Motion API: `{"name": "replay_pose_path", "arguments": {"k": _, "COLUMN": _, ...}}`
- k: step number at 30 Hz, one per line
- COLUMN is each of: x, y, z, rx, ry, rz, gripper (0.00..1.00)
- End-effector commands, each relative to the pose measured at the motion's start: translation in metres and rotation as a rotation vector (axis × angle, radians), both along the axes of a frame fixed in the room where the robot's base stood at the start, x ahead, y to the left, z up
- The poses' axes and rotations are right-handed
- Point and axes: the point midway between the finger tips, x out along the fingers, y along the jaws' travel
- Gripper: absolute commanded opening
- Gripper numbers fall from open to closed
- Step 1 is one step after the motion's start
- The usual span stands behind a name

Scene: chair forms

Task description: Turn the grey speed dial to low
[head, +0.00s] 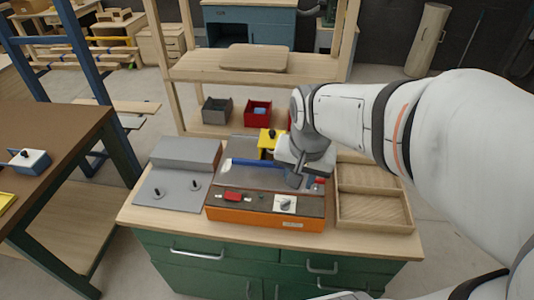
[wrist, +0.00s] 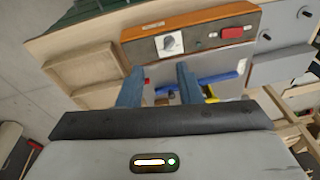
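The grey speed dial (head: 285,204) sits on a white plate on the front panel of an orange-fronted machine (head: 250,216) on the bench. In the wrist view the dial (wrist: 169,43) lies just beyond my fingertips, between their lines and nearer the right finger. Its pointer setting is too small to read. My gripper (wrist: 160,68) is open and empty, with a clear gap between its two blue-grey fingers. In the head view my gripper (head: 295,181) is above and behind the dial, apart from it, and its fingers are partly hidden by the wrist.
A red switch (head: 233,196) is left of the dial in the head view. A blue bar (head: 250,162) and a yellow block (head: 267,139) lie behind the panel. A wooden tray (head: 375,212) stands right and a grey fixture (head: 172,192) left.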

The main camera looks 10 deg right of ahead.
Motion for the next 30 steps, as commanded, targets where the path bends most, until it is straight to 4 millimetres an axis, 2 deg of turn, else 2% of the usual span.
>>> {"name": "replay_pose_path", "arguments": {"k": 1, "x": 0.014, "y": 0.001, "z": -0.022, "rx": 0.016, "ry": 0.036, "rz": -0.091, "gripper": 0.32}}
{"name": "replay_pose_path", "arguments": {"k": 6, "x": 0.054, "y": 0.004, "z": -0.069, "rx": 0.056, "ry": 0.114, "rz": -0.416, "gripper": 0.32}}
{"name": "replay_pose_path", "arguments": {"k": 12, "x": 0.079, "y": 0.007, "z": -0.107, "rx": 0.068, "ry": 0.167, "rz": -0.662, "gripper": 0.32}}
{"name": "replay_pose_path", "arguments": {"k": 20, "x": 0.085, "y": 0.008, "z": -0.132, "rx": 0.069, "ry": 0.182, "rz": -0.736, "gripper": 0.32}}
{"name": "replay_pose_path", "arguments": {"k": 30, "x": 0.085, "y": 0.008, "z": -0.183, "rx": 0.069, "ry": 0.181, "rz": -0.732, "gripper": 0.32}}
